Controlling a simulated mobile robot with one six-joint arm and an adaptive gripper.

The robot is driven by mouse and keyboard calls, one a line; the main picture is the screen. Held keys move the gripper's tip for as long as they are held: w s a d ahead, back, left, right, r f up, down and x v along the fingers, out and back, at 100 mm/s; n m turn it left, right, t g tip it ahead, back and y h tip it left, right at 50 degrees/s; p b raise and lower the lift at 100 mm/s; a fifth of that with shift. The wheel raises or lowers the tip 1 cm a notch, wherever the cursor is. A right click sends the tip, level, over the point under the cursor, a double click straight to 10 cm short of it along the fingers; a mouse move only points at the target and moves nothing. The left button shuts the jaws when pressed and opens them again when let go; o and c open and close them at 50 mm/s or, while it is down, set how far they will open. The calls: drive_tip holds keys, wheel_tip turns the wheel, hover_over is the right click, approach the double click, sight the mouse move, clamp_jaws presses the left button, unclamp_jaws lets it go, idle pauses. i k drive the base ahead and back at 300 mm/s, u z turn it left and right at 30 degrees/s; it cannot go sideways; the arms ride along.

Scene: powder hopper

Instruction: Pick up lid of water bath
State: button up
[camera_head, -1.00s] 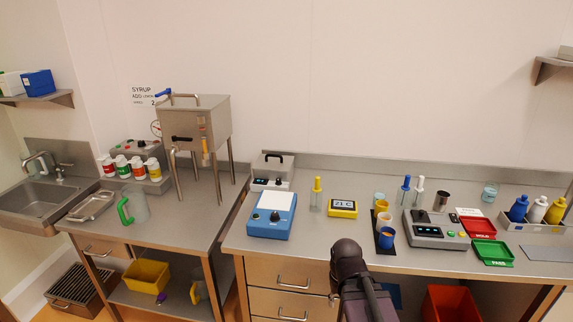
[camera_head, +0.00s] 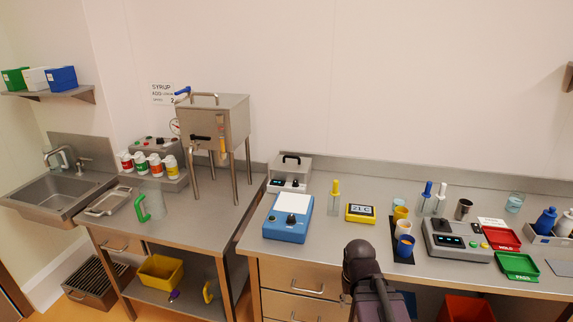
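The water bath (camera_head: 286,184) is a small steel box with a dark display on its front, standing at the back left of the right-hand bench. Its lid (camera_head: 290,166) is a steel cover with a black handle on top, and it sits on the bath. My arm shows at the bottom centre, in front of the bench's drawers and to the right of the bath. My gripper's fingers cannot be made out, and nothing shows in its grasp.
A blue-and-white device (camera_head: 288,217) stands just in front of the bath. A yellow-capped bottle (camera_head: 334,198) and a yellow display (camera_head: 361,212) are to its right. A steel hopper (camera_head: 213,123) on legs stands on the left bench, with a gap between benches.

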sight(288, 164)
drive_tip(key=i, duration=0.9)
drive_tip(key=z, duration=0.05)
